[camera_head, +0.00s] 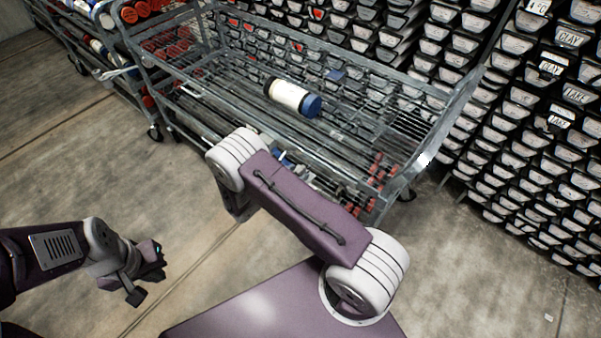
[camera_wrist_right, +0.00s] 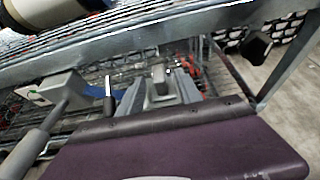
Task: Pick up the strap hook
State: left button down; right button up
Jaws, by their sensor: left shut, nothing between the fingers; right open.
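I cannot pick out the strap hook with certainty in either view. My left gripper (camera_head: 140,280) is shut and empty above the bare floor, at the lower left of the head view and well away from the cart. My right arm (camera_head: 305,205) reaches across the middle of the head view to the near side of the wire cart (camera_head: 215,88). Its purple link hides the right gripper there. The right wrist view shows a cart rail (camera_wrist_right: 150,42) close by. The right jaws are open, with no object clearly seen between them.
A white cylinder with a blue end (camera_head: 290,97) lies on the cart's upper shelf. Several red items (camera_head: 380,168) show lower down. Another loaded cart stands at the upper left. Racks of labelled black trays (camera_head: 540,95) fill the right. Floor (camera_head: 60,170) at the left is clear.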

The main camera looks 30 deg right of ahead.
jog(key=shift+x, duration=1.15)
jog(key=shift+a, duration=0.1)
grip_shut()
jog(key=shift+r, duration=0.1)
jog(key=shift+r, duration=0.4)
jog(key=shift+s+a+r, duration=0.1)
jog(key=shift+a+r, duration=0.15)
jog(key=shift+r, duration=0.35)
jog(key=shift+s+a+r, duration=0.1)
jog(key=shift+a+r, duration=0.15)
jog(key=shift+r, duration=0.35)
jog(key=s+a, duration=0.3)
jog(key=a, duration=0.4)
jog(key=s+a, duration=0.3)
jog(key=a, duration=0.5)
jog(key=shift+s+a+b, duration=0.25)
jog(key=shift+a+b, duration=0.1)
jog(key=shift+b, duration=0.1)
